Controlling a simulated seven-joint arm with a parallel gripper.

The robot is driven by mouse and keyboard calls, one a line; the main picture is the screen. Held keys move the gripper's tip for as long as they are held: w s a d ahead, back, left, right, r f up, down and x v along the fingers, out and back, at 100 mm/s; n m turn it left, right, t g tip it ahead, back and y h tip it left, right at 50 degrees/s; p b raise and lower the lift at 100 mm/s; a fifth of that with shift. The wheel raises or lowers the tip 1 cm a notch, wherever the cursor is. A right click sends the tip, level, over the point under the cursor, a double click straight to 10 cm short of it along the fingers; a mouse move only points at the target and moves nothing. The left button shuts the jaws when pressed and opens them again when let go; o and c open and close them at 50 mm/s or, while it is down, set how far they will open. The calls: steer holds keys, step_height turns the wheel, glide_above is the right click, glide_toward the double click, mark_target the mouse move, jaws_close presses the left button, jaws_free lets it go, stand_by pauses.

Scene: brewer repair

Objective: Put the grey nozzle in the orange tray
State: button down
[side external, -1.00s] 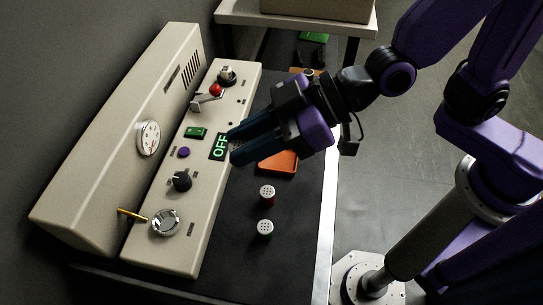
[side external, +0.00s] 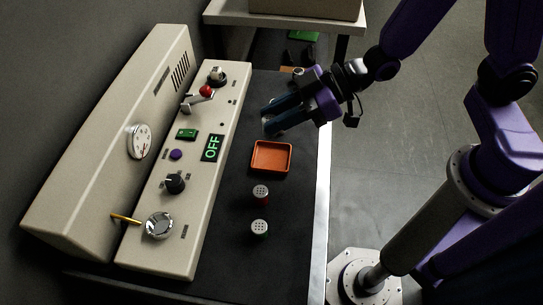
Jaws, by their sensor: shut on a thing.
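The orange tray (side external: 287,158) lies flat and empty on the dark table, right of the brewer panel. My gripper (side external: 269,122) is just behind the tray in the picture, its dark blue fingers pointing left toward the panel. It is shut on a small grey piece at the fingertips, taken as the grey nozzle (side external: 266,122). The fingers hide most of this piece, so its shape and tilt cannot be told. It is apart from the tray in the picture; its height above the table is unclear.
The beige brewer (side external: 120,140) stands at left, with a lever, knob, gauge and OFF display (side external: 212,148).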

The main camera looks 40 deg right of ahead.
steer(key=shift+d+f, duration=0.15)
steer(key=shift+f, duration=3.95)
steer(key=shift+f, duration=0.15)
steer(key=c, duration=0.9)
jaws_free()
steer(key=shift+r, duration=0.2)
steer(key=v, duration=0.7)
steer(key=shift+s+d, duration=0.15)
steer(key=shift+d, duration=0.1)
